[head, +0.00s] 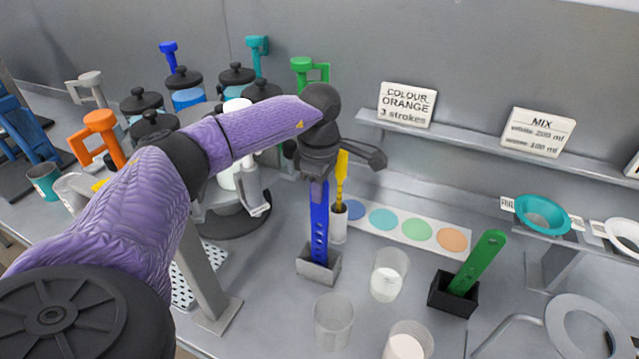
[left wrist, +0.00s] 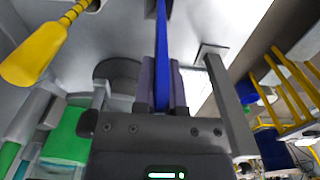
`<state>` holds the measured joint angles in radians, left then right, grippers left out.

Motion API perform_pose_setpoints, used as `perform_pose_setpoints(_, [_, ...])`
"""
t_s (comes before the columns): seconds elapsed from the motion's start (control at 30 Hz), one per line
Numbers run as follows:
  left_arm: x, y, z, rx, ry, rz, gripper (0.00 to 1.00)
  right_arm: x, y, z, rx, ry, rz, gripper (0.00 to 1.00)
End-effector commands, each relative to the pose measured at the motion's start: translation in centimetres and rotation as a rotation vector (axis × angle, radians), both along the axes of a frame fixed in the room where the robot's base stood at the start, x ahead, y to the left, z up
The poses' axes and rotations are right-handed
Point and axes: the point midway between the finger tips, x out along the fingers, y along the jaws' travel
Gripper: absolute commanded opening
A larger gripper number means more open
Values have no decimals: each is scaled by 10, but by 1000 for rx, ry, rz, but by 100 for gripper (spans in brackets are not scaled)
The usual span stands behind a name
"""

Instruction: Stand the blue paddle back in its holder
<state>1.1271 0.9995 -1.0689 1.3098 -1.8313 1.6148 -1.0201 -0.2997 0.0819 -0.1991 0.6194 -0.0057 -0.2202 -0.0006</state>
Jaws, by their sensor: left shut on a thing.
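The blue paddle (head: 319,225) hangs upright below my left gripper (head: 319,172), which is shut on its upper end. The blue paddle also shows in the left wrist view (left wrist: 162,50), running between the fingers of my left gripper (left wrist: 163,90). The grey holder (head: 318,272) is a small block on the bench. The paddle's lower end meets the top of this holder and seems to be in its opening; how deep it sits I cannot tell. My right gripper is not in view.
A yellow spatula (head: 341,180) stands in a white cup (head: 339,228) just behind the paddle. A green paddle (head: 478,262) leans in a black holder (head: 453,295) at right. Clear cups (head: 333,320) and (head: 389,275) stand close by. A colour strip (head: 402,228) lies behind.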

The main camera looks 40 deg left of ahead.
Motion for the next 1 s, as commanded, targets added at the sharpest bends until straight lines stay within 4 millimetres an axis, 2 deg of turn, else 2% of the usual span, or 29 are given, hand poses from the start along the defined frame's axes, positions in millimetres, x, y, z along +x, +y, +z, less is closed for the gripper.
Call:
perform_pose_setpoints(0.23, [0, 0, -1, 0, -1, 0, 0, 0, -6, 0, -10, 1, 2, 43])
perform_pose_setpoints(0.27, [0, 0, -1, 0, -1, 0, 21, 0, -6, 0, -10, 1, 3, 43])
perform_pose_setpoints(0.43, [0, 0, -1, 0, -1, 0, 55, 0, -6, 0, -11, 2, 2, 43])
perform_pose_setpoints(0.67, [0, 0, 0, 0, -1, 0, 55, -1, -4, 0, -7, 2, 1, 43])
perform_pose_setpoints(0.73, [1, 0, 8, 0, -4, 0, 55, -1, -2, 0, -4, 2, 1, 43])
perform_pose_setpoints(1.0, [1, 0, 74, 0, -5, 0, 55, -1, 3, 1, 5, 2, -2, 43])
